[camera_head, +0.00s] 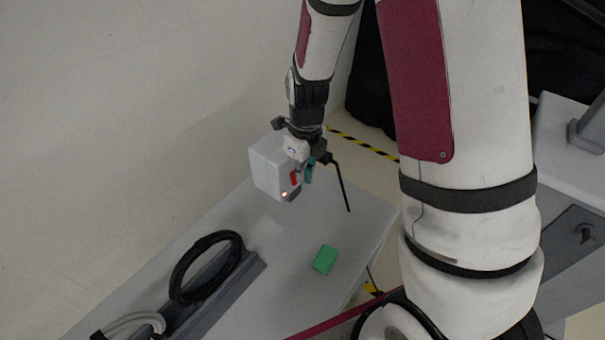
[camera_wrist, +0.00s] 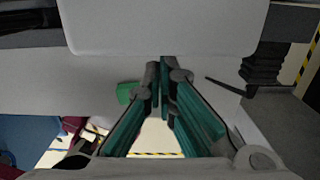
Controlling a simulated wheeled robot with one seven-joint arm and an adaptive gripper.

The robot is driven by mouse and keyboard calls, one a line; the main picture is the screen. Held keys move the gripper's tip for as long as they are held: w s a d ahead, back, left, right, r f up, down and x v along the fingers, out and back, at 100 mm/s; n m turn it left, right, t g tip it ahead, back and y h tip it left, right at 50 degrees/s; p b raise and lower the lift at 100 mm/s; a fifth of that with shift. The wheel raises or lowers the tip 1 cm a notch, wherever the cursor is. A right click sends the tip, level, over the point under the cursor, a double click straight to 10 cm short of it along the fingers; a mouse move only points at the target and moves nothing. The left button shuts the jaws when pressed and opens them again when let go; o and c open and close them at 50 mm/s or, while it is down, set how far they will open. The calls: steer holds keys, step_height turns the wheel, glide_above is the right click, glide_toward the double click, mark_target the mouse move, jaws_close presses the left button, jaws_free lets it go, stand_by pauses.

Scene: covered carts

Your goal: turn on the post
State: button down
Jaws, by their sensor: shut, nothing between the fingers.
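A light grey box (camera_head: 268,168) stands on the far part of the grey table. Its right face carries a red part (camera_head: 294,178), which looks like a switch, and a small glowing orange-red light (camera_head: 284,194) below it. I take this box to be the post. My gripper (camera_head: 309,172), with teal finger pads, is shut and empty right beside that face; I cannot tell if it touches. In the wrist view a large pale surface (camera_wrist: 165,28), likely the box, fills the top, and my closed fingertips (camera_wrist: 165,66) lie just below it. The red part is hidden there.
A green block (camera_head: 325,260) lies on the table (camera_head: 290,235) nearer me. A wall borders the table's left side.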

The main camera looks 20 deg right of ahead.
steer(key=shift+r, duration=0.1)
steer(key=shift+r+p, duration=0.45)
steer(key=shift+r, duration=0.3)
